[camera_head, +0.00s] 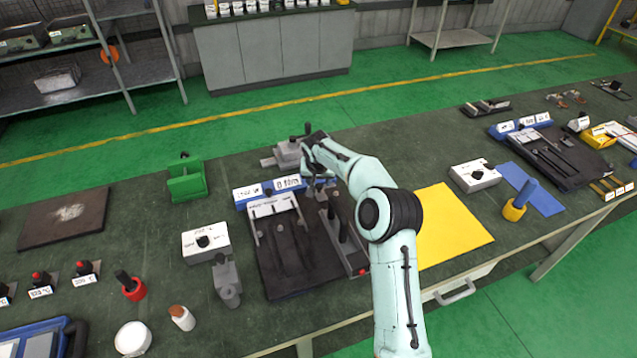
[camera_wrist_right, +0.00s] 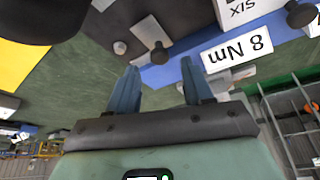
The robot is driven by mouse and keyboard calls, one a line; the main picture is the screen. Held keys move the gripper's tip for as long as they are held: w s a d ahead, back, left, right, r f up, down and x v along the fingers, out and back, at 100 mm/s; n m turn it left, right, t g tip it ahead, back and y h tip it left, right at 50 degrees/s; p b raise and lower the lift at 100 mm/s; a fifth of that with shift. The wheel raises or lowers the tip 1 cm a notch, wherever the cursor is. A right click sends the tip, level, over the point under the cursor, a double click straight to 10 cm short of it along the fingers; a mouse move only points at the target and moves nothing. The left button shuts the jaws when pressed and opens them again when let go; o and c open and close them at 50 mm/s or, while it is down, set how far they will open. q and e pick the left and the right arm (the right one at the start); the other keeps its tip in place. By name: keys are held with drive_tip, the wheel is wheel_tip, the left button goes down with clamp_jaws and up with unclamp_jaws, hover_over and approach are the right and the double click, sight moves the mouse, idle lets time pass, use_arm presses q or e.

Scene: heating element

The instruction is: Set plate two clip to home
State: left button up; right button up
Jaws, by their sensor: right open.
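My right gripper (camera_head: 317,178) is open and empty over the back edge of the dark fixture plate (camera_head: 290,280), beside a blue label block (camera_head: 287,184). In the right wrist view, its two blue-grey fingers (camera_wrist_right: 160,88) are apart, with green bench between them. The blue block with an "8 Nm" label (camera_wrist_right: 236,50) shows just beyond the fingers, with a dark knob (camera_wrist_right: 160,53) nearby. A white bar (camera_head: 273,206) and upright dark posts (camera_head: 343,226) sit on the plate. I cannot tell which part is the plate two clip. My left gripper is out of view.
A white box with a black knob (camera_head: 205,240) and a grey post block (camera_head: 227,282) stand left of the plate. A yellow sheet (camera_head: 450,225) lies to the right. A second dark fixture plate (camera_head: 560,160) is further right.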

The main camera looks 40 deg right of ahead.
sight(319, 185)
drive_tip(key=shift+x, duration=1.95)
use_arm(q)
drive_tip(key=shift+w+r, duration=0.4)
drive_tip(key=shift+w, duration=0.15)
use_arm(e)
drive_tip(key=shift+w, duration=0.1)
